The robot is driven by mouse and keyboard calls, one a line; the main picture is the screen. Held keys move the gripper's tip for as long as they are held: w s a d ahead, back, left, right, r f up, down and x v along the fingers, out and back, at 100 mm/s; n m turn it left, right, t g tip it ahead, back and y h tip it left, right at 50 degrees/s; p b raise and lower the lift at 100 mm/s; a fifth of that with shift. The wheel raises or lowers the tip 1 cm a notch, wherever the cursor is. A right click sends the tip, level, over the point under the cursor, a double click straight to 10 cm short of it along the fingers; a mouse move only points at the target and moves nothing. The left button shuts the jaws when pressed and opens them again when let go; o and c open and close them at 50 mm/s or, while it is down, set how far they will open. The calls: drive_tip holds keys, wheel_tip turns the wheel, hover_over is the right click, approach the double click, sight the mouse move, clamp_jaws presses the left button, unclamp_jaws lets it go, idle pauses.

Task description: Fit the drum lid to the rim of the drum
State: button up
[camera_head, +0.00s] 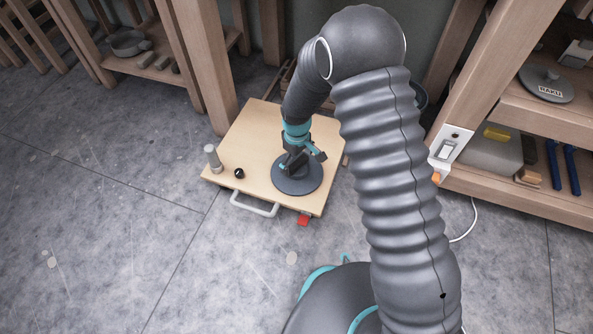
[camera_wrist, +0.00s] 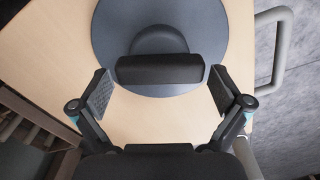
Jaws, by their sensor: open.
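A dark grey round disc, seemingly the drum lid (camera_head: 300,187), lies flat on the wooden board of a low cart. The lid also fills the top of the wrist view (camera_wrist: 112,35), with a black bar handle (camera_wrist: 160,69) over a rounded grey middle. My gripper (camera_head: 300,157) is right above the lid. In the wrist view my gripper (camera_wrist: 162,91) is open, with one finger pad on each side of the handle and gaps to both ends. A dark rounded edge (camera_head: 421,96) shows behind my arm; I cannot tell if it is the drum.
Wooden shelving (camera_head: 520,199) stands at right, with a RAKU lid (camera_head: 547,84).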

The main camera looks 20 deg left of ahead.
sight(297, 162)
drive_tip(key=shift+f, duration=0.55)
drive_tip(key=c, duration=0.9)
drive_tip(key=shift+r, duration=0.15)
wheel_tip(297, 162, up, 4)
drive_tip(key=shift+r+p, duration=0.25)
drive_tip(key=shift+p, duration=0.25)
drive_tip(key=s+d+r+p, duration=0.1)
drive_tip(key=d+r, duration=0.5)
drive_tip(key=d, duration=0.5)
drive_tip(key=shift+s+d+r, duration=0.15)
drive_tip(key=shift+d, duration=0.2)
